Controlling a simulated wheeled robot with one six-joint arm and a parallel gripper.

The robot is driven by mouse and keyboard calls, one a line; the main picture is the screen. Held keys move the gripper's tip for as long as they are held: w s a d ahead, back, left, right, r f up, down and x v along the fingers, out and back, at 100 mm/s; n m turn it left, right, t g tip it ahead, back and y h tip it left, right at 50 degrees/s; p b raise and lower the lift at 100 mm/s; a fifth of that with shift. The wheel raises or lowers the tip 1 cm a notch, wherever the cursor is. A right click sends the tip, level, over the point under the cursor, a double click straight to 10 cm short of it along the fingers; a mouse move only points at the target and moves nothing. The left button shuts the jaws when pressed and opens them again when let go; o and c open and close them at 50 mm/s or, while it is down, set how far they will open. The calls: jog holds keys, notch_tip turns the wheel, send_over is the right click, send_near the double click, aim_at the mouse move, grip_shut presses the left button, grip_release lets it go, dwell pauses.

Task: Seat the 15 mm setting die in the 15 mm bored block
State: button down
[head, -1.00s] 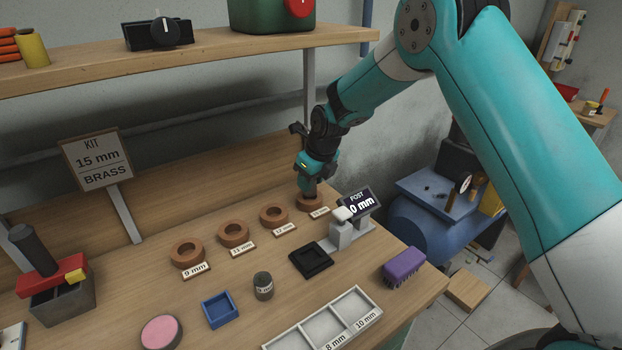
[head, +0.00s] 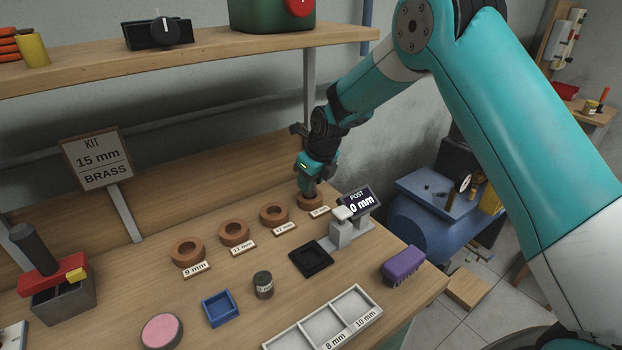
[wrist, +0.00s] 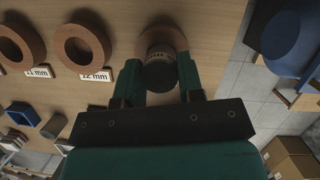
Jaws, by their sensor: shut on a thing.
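My gripper (head: 308,190) is at the far right end of the row of bored blocks, pointing down. It is shut on a dark cylindrical die (wrist: 160,74) with a paler band, which stands between the two fingers in the wrist view. The brown round bored block (head: 309,203) is right below the fingertips, and in the wrist view its ring (wrist: 167,34) shows around and behind the die. The die is over or in the bore; how deep it sits is hidden. The small label (head: 320,212) in front of this block is too small to read surely.
Other bored blocks stand in a row to the left: 9 mm (head: 188,252), 11 mm (head: 234,234) and 12 mm (head: 274,217). A post gauge (head: 341,230) with a display is close at right. Another dark die (head: 263,284) stands near a blue tray (head: 220,308).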

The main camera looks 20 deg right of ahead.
jog(key=shift+f+b, duration=0.5)
jog(key=shift+f, duration=0.7)
jog(key=c, duration=0.7)
grip_release()
jog(key=shift+o, duration=0.2)
jog(key=shift+r, duration=0.1)
jog(key=b+v, duration=0.1)
jog(key=v, duration=1.1)
